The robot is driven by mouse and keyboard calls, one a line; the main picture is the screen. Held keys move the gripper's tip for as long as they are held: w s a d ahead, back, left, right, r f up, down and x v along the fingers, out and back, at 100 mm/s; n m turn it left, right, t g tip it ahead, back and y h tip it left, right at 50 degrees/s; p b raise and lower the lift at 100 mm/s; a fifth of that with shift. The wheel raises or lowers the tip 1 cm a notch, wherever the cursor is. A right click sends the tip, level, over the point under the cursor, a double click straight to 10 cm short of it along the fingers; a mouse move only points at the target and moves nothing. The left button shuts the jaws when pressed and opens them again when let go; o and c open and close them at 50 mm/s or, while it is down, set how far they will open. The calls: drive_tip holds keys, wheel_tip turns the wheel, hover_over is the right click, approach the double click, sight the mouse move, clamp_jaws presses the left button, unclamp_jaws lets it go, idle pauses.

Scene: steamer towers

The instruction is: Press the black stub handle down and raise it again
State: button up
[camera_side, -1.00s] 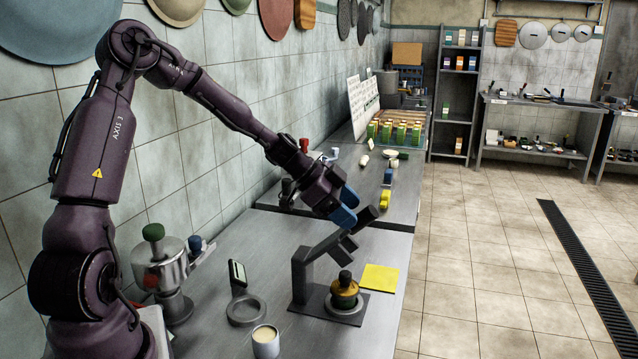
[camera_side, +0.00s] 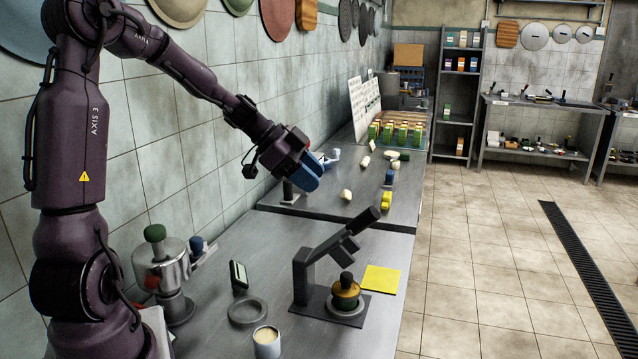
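The dark press (camera_side: 304,276) stands on the front bench, with its lever arm slanting up to the right. The black stub handle (camera_side: 363,221) is at the upper end of this arm, raised well above the base. Under the arm is a yellow and dark round piece with a black knob (camera_side: 346,290), on the press base. My gripper (camera_side: 309,180), with blue fingers, is up and to the left of the handle, clear of it. Its fingers look close together, but I cannot tell whether they are shut. I see nothing held in it.
A yellow sheet (camera_side: 381,279) lies right of the press. A grey ring (camera_side: 248,311), a cream-topped cup (camera_side: 266,342) and a metal pot (camera_side: 163,268) stand to the left. Yellow and blue blocks (camera_side: 386,201) lie behind on the far bench. The tiled wall is at left.

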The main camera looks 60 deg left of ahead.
wheel_tip(320, 180, up, 4)
drive_tip(key=shift+r, duration=0.1)
clamp_jaws()
drive_tip(key=s+d+f+m+g+y, duration=0.1)
drive_tip(key=s+d+f+g+y, duration=0.15)
drive_tip(key=f+g, duration=0.4)
drive_tip(key=s+d+f+g+y, duration=0.1)
drive_tip(key=d+f+g+y, duration=0.25)
drive_tip(key=f+g, duration=0.35)
drive_tip(key=w+d+r+m+t+y, duration=0.3)
drive_tip(key=w+d+r+t+y, duration=1.05)
drive_tip(key=y, duration=0.65)
wheel_tip(320, 180, down, 22)
drive_tip(key=s, duration=0.2)
drive_tip(key=s+r+x, duration=0.1)
drive_tip(key=s+x, duration=0.1)
drive_tip(key=x, duration=1)
drive_tip(key=shift+r, duration=0.2)
